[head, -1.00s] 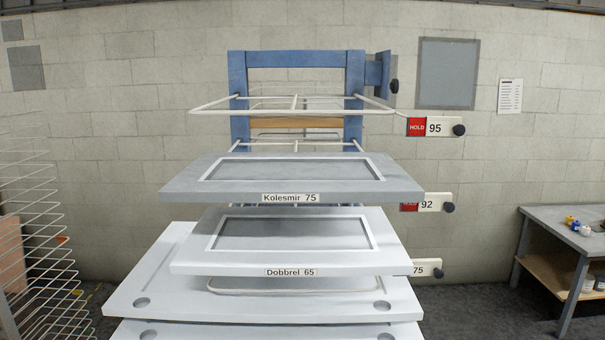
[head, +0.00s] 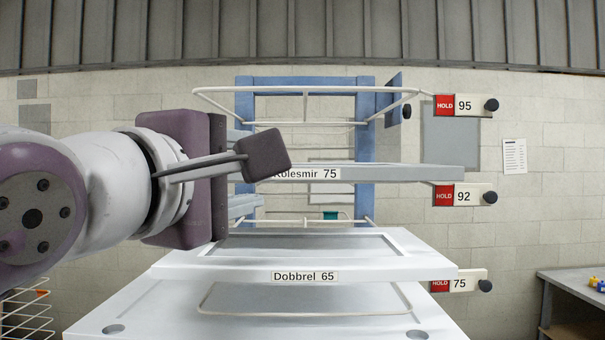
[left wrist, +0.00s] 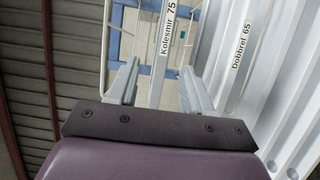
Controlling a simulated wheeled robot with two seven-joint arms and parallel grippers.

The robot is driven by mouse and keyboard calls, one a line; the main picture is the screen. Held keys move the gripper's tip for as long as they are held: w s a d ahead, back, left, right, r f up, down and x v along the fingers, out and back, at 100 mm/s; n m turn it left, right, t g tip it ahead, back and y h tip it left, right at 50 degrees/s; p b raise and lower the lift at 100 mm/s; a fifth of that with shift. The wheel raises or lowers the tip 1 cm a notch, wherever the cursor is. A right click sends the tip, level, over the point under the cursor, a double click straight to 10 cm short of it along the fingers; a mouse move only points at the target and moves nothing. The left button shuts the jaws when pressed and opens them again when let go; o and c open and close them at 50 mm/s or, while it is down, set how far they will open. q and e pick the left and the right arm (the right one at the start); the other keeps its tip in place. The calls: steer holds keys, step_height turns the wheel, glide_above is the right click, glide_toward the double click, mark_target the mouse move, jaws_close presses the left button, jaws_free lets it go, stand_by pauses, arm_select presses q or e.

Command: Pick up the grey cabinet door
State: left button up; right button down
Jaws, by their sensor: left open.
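The grey cabinet door labelled Kolesmir 75 (head: 400,172) lies flat on an upper level of the blue rack, its front edge facing me. Its left part is hidden behind my left gripper (head: 262,156). In the left wrist view the door's front edge (left wrist: 162,60) runs between the two spread fingers of my left gripper (left wrist: 158,76). The gripper is open, and I see no contact with the door. My right gripper is not in view.
A paler door labelled Dobbrel 65 (head: 400,268) lies one level below, with a larger pale panel (head: 150,312) under it. The blue rack (head: 365,100) has red HOLD tags (head: 458,195) with black knobs at the right. A table (head: 575,282) stands far right.

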mark_target(292, 171)
arm_select(q)
steer(key=p+x, duration=0.2)
steer(key=x, duration=0.2)
steer(key=p+x, duration=0.1)
steer(key=x, duration=0.3)
steer(key=p+x, duration=0.2)
steer(key=x, duration=0.2)
steer(key=shift+d+f+p, duration=0.2)
steer(key=shift+f+p, duration=0.05)
steer(key=shift+p, duration=0.05)
steer(key=shift+w+d+f, duration=0.1)
steer(key=shift+w+f, duration=0.1)
steer(key=shift+w, duration=0.15)
steer(key=shift+s, duration=0.1)
steer(key=c, duration=0.9)
steer(key=shift+s+r, duration=0.15)
steer(key=shift+r, duration=0.1)
jaws_close()
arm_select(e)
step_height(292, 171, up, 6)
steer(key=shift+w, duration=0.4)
